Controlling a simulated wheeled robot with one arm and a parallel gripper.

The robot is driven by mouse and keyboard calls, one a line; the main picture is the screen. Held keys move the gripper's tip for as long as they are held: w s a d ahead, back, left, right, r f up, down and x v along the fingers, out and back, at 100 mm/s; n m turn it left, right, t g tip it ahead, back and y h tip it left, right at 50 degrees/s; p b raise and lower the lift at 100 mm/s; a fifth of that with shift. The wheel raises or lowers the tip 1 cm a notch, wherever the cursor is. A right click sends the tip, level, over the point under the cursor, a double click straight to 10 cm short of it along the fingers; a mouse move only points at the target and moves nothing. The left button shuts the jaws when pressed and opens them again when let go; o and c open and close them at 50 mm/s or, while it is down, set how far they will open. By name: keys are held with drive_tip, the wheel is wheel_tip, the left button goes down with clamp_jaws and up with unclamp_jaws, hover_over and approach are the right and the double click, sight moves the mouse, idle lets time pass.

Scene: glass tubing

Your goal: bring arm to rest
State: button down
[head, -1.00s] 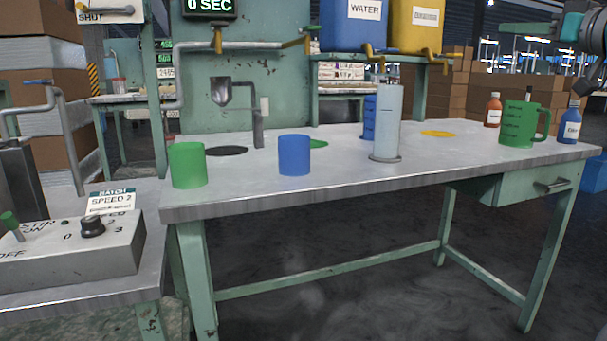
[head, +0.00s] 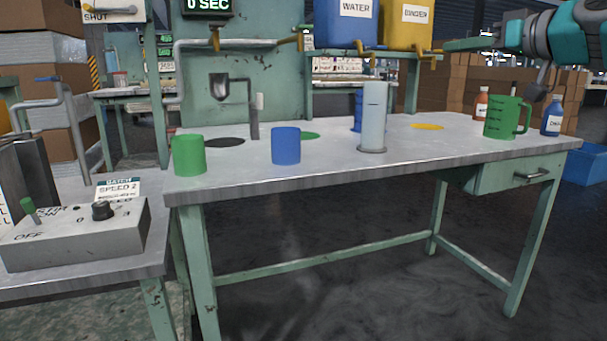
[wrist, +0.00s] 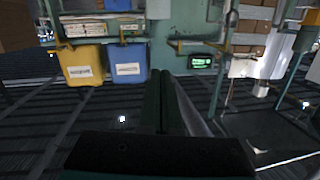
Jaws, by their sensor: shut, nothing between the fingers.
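My gripper (head: 450,45) reaches in from the upper right of the head view, on my teal and black arm. It is raised above the far right of the workbench (head: 330,175) and points left. Its fingers are together and empty. In the wrist view the closed dark fingers (wrist: 161,85) fill the lower middle, with nothing between them.
On the bench stand a green cup (head: 189,155), a blue cup (head: 286,146), a clear cylinder (head: 373,120), a green jug (head: 502,118) and a blue bottle (head: 551,118). A yellow bin (head: 407,22) and a blue bin (head: 346,22) stand on the shelf behind.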

drive_tip(key=s+a+f+g+p, duration=0.25)
drive_tip(key=a+f+g, duration=0.25)
drive_tip(key=a+f, duration=0.6)
drive_tip(key=s+a+f+g+h+p, duration=0.2)
drive_tip(key=s+a+f+g, duration=0.2)
drive_tip(key=s+a+f, duration=0.7)
drive_tip(key=s+d+f+m+g+h+p, duration=0.1)
drive_tip(key=s+d+f+m+g+h, duration=0.1)
drive_tip(key=s+f, duration=1)
drive_tip(key=s+d+f+m+g+h+p, duration=0.2)
drive_tip(key=s+d+f+g+h, duration=0.2)
drive_tip(key=s+d+f, duration=0.3)
drive_tip(key=s+f+g, duration=0.1)
drive_tip(key=s+f, duration=0.3)
drive_tip(key=s, duration=0.3)
drive_tip(key=shift+f+m+g, duration=0.3)
drive_tip(key=shift+f, duration=0.05)
